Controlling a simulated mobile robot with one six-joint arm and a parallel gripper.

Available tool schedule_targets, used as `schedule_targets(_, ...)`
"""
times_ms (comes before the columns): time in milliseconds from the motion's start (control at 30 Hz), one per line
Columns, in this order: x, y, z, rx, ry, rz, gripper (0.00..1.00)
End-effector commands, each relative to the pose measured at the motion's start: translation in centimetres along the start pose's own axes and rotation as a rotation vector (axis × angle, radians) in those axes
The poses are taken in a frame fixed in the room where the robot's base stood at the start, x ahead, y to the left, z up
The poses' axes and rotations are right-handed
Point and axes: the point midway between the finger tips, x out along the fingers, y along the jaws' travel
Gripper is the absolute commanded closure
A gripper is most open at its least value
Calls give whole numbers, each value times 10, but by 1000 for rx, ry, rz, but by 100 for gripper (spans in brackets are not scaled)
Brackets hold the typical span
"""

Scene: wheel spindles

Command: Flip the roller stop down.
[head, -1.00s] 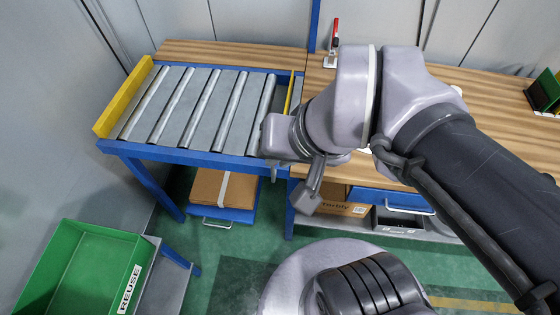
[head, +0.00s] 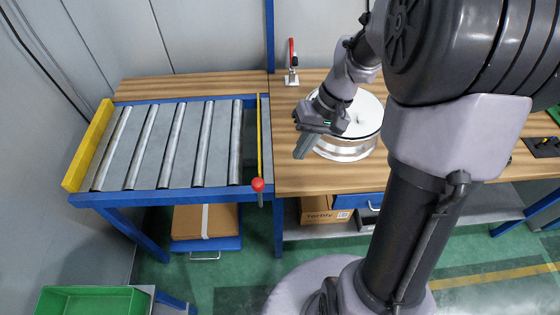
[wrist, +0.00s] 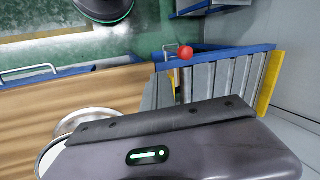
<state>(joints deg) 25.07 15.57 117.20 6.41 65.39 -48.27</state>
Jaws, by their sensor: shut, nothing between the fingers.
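The roller stop (head: 259,135) is a thin yellow bar along the right end of the roller conveyor, with a red ball knob (head: 258,184) at its front end. I cannot tell for sure whether the bar stands raised or lies flat. The knob also shows in the wrist view (wrist: 185,52), beyond my gripper. My gripper (head: 303,147) is shut and empty, to the right of the stop and apart from it, above the wooden bench beside a silver wheel. In the wrist view, the gripper's dark edge (wrist: 165,124) crosses the lower middle.
The roller conveyor (head: 163,195) has a blue frame and a fixed yellow end plate (head: 88,147) at left. The silver wheel (head: 345,150) sits on the wooden bench (head: 300,180). A red-handled clamp (head: 291,65) stands behind. A green bin (head: 95,300) is at lower left.

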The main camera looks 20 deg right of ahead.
Motion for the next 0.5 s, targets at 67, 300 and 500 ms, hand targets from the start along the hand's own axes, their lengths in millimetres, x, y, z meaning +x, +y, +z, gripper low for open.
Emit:
schedule_targets(67,18,1,1,-2,-4,0,100)
schedule_targets(300,72,2,1,0,-4,0,100)
schedule_targets(500,102,-11,1,-5,-1,2,100)
